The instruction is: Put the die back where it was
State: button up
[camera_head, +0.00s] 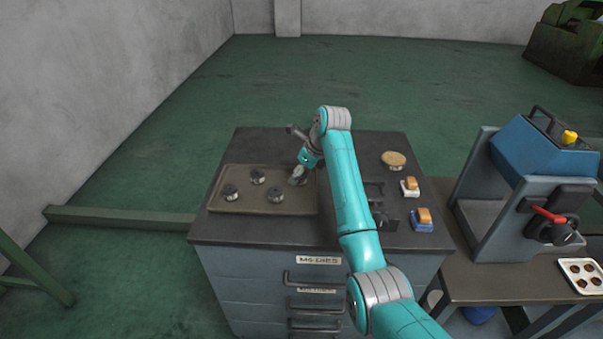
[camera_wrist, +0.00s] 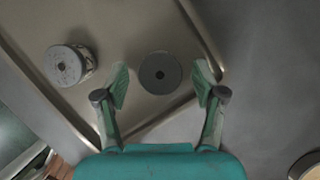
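Several round grey metal dies stand in the shallow brown tray (camera_head: 247,208) on the left of the cabinet top. Three show clearly in the head view: a left die (camera_head: 230,192), a back die (camera_head: 257,176) and a front die (camera_head: 275,195). My gripper (camera_head: 298,180) points down at the tray's right part. In the wrist view, my gripper (camera_wrist: 162,82) is open, with a round die (camera_wrist: 160,73) between its fingers and a visible gap on each side. Another die (camera_wrist: 67,65) stands to the left, in the same tray (camera_wrist: 110,30).
The cabinet top (camera_head: 280,142) also holds a round tan disc (camera_head: 393,158), a white block with an orange top (camera_head: 410,186) and a blue one (camera_head: 423,221). A blue machine (camera_head: 535,150) and a white tray of brown pieces (camera_head: 566,267) stand at right.

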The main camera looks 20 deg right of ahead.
jog(key=v, duration=1.2)
jog(key=shift+r, duration=0.15)
